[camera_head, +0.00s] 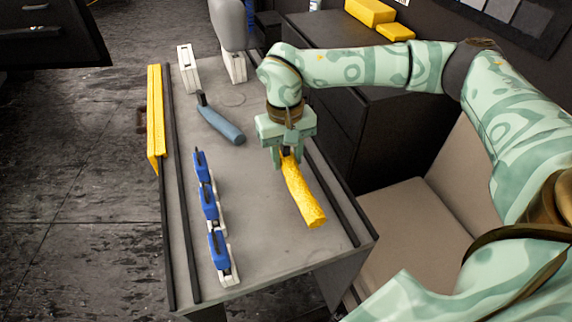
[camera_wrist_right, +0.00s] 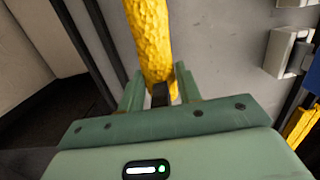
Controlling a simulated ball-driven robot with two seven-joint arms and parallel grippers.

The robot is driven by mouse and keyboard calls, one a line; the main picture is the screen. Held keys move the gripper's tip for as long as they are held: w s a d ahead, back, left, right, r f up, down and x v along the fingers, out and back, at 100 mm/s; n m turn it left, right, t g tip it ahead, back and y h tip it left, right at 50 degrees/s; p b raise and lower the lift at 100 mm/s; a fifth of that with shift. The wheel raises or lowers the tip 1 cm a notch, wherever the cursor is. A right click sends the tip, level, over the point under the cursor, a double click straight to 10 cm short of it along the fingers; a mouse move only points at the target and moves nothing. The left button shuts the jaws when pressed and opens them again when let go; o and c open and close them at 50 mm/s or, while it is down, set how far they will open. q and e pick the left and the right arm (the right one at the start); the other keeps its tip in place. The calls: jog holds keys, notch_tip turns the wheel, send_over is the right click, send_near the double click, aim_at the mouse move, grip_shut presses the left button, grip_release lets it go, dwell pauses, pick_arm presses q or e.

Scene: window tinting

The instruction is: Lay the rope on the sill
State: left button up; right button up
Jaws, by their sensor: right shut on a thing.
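The rope looks like a thick, rough yellow roll (camera_head: 304,198). My right gripper (camera_head: 287,158) is shut on its far end, and the rest stretches toward the table's near right side. In the right wrist view the rope (camera_wrist_right: 150,35) runs out from between the fingers (camera_wrist_right: 157,88). I cannot tell whether the rope touches the grey surface below it. No part is clearly a sill; the grey table (camera_head: 262,255) has dark rails along its left and right edges. My left gripper is not in view.
Several blue-and-white clamps (camera_head: 210,205) stand in a row on the table's left half. A blue-grey handled tool (camera_head: 222,126) lies farther back. A yellow bar (camera_head: 155,115) runs along the left edge. A beige seat (camera_head: 405,220) is at the right. The table's near middle is clear.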

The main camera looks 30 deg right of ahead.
notch_tip(320, 180, down, 3)
jog(key=shift+b, duration=0.45)
jog(key=shift+r, duration=0.15)
jog(key=o, duration=1)
jog(key=shift+o, duration=0.2)
jog(key=r+p, duration=0.1)
jog(key=r, duration=0.3)
jog(key=r+p, duration=0.1)
jog(key=r, duration=0.3)
jog(key=w+r+p, duration=0.1)
jog(key=r+p, duration=0.1)
jog(key=r, duration=0.2)
jog(key=shift+d, duration=0.1)
jog(key=shift+r, duration=0.15)
